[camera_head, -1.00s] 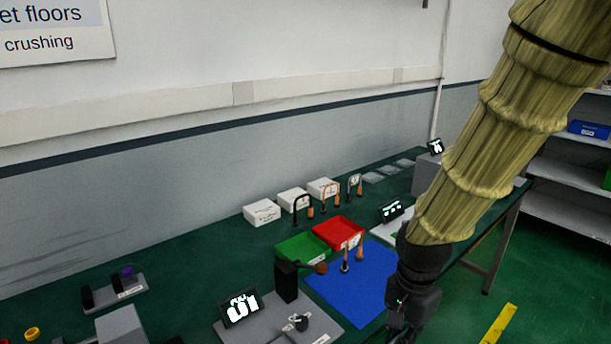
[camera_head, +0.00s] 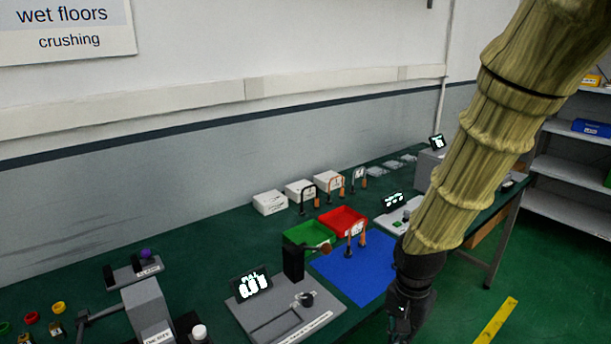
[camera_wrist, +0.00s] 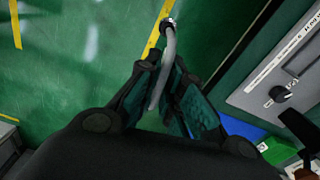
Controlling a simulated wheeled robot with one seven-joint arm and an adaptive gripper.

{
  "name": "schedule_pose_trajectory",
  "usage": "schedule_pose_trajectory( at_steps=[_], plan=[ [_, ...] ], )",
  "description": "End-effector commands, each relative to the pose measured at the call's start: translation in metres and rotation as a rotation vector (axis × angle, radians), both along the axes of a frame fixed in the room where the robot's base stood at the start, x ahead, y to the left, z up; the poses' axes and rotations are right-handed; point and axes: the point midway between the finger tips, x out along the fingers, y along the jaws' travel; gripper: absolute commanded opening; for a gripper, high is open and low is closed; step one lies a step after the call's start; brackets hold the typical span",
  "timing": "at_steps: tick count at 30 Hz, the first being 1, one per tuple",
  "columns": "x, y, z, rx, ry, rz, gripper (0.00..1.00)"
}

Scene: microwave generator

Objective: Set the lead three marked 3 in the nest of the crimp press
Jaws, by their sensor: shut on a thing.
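My gripper (camera_head: 402,326) is at the lower right in the head view, off the front edge of the bench. In the wrist view my gripper (camera_wrist: 166,84) is shut on a grey, bent lead (camera_wrist: 168,62) with a shiny tip, held above the green floor. Any number on this lead is not readable. A grey machine with a lever (camera_head: 146,304), at the lower left of the head view, looks like the crimp press. Its nest cannot be made out, and its lower part is cut off by the frame.
A pull tester with a screen (camera_head: 252,283), a blue mat (camera_head: 345,283) bearing a lead, green (camera_head: 300,236) and red (camera_head: 335,222) trays stand on the bench. More leads stand behind the trays. Coloured rings (camera_head: 58,308) lie at lower left. The floor beside the bench is clear.

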Motion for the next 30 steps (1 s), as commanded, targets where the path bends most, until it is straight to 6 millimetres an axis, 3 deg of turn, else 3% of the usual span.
schedule_pose_trajectory(
  at_steps=[10,21,30],
  plan=[
    [0.034,0.006,-0.067,-0.007,0.008,0.312,0.0],
    [0.057,0.016,-0.141,0.003,0.011,0.634,0.0],
    [0.063,0.021,-0.169,0.013,0.009,0.752,0.0]
  ],
)
